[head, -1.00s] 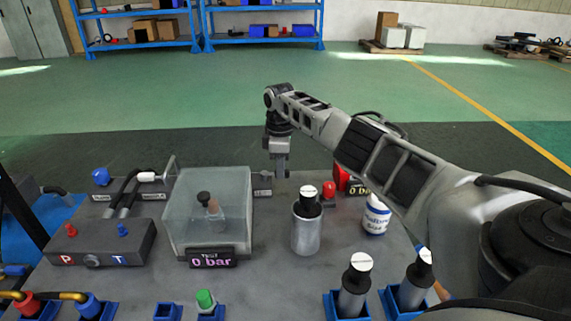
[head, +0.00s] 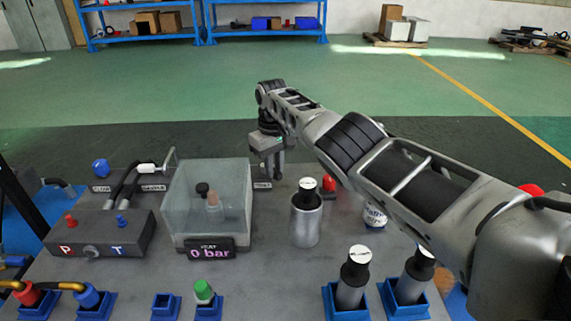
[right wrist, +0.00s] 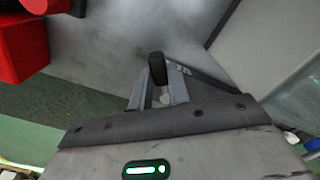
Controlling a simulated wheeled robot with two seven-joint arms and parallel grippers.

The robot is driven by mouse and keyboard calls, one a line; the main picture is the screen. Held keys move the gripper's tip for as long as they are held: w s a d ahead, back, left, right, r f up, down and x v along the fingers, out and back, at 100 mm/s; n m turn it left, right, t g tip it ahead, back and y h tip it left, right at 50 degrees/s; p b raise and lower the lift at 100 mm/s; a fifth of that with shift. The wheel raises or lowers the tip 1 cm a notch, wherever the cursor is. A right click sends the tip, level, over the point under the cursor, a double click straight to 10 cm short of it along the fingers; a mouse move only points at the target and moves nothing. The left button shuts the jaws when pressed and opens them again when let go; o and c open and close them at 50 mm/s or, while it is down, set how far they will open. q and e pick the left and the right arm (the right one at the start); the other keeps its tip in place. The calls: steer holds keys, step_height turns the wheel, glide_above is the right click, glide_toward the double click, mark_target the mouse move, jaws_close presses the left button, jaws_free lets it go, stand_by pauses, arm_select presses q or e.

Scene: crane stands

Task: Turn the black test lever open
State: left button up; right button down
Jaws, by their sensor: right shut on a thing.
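The black test lever (right wrist: 157,68) shows as a black grip between my right gripper's fingertips in the right wrist view. My right gripper (head: 267,166) is at the back of the grey bench, just right of the clear box, pointing down. It also shows in the right wrist view (right wrist: 158,92), its fingers shut on the lever's grip. In the head view the gripper hides most or all of the lever. A small label plate (head: 262,184) lies just below the gripper. The test display (head: 208,251) on the clear box reads 0 bar. My left gripper is out of view.
The clear box (head: 180,215) stands close left of the gripper. A metal cylinder with a black-and-white cartridge (head: 306,222) and a red cap (head: 329,184) stand to its right. A white bottle (head: 374,216) is partly under my right arm. Hoses and the P/T block (head: 100,234) are at left.

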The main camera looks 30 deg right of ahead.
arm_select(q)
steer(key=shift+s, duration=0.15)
arm_select(e)
steer(key=shift+a+r+m, duration=0.1)
steer(key=shift+a+m, duration=0.15)
steer(key=shift+m, duration=0.35)
steer(key=shift+p, duration=0.3)
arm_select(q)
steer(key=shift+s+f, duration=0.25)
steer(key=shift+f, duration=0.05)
arm_select(e)
steer(key=c, duration=1.3)
jaws_free()
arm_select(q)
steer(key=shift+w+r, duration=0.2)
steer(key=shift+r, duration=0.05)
